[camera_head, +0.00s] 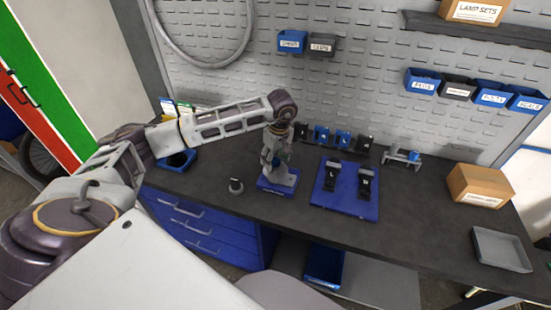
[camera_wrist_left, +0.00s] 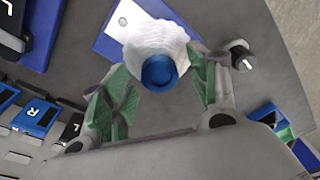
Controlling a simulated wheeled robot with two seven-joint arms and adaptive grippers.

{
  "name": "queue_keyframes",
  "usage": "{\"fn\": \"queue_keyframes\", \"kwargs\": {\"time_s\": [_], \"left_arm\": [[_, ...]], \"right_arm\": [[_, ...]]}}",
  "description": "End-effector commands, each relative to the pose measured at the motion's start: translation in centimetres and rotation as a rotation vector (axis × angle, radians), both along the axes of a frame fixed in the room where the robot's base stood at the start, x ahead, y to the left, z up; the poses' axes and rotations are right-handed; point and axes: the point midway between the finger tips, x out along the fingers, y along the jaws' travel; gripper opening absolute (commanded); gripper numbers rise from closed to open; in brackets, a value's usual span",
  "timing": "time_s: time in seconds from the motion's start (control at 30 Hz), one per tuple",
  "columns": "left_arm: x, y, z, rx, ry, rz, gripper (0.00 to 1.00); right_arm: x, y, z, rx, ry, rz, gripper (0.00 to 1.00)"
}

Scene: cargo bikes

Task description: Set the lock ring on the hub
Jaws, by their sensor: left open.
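My left gripper (camera_head: 276,158) points down over a stand with a blue base plate (camera_head: 268,185). In the left wrist view its green-padded fingers (camera_wrist_left: 163,98) are apart. Between and just beyond them is a pale, ribbed round piece (camera_wrist_left: 140,42) with a round blue part (camera_wrist_left: 159,72) at its near end, above the blue base (camera_wrist_left: 112,32). This looks like the hub on its stand. I cannot tell the lock ring apart from it. The fingers seem to hold nothing; contact is unclear. My right gripper is out of view.
A small dark knob-like piece (camera_head: 236,185) stands left of the blue base. A blue board (camera_head: 345,207) with black holders marked L and R lies to the right. Behind it are several small blue and black holders. A cardboard box (camera_head: 478,186) and a grey tray (camera_head: 500,249) are farther right.

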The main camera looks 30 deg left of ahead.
Motion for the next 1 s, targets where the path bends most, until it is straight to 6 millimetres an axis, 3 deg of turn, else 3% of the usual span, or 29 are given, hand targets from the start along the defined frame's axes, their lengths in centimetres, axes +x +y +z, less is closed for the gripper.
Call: {"fn": "queue_keyframes", "kwargs": {"time_s": [0.37, 1.0], "left_arm": [[0.0, -0.3, 2.5, 0.0, -0.003, 0.0, 0.6], [-0.3, -1.3, 11.0, 0.001, -0.001, 0.0, 0.6]], "right_arm": [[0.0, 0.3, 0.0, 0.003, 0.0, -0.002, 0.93], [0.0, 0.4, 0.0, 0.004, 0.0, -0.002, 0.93]]}}
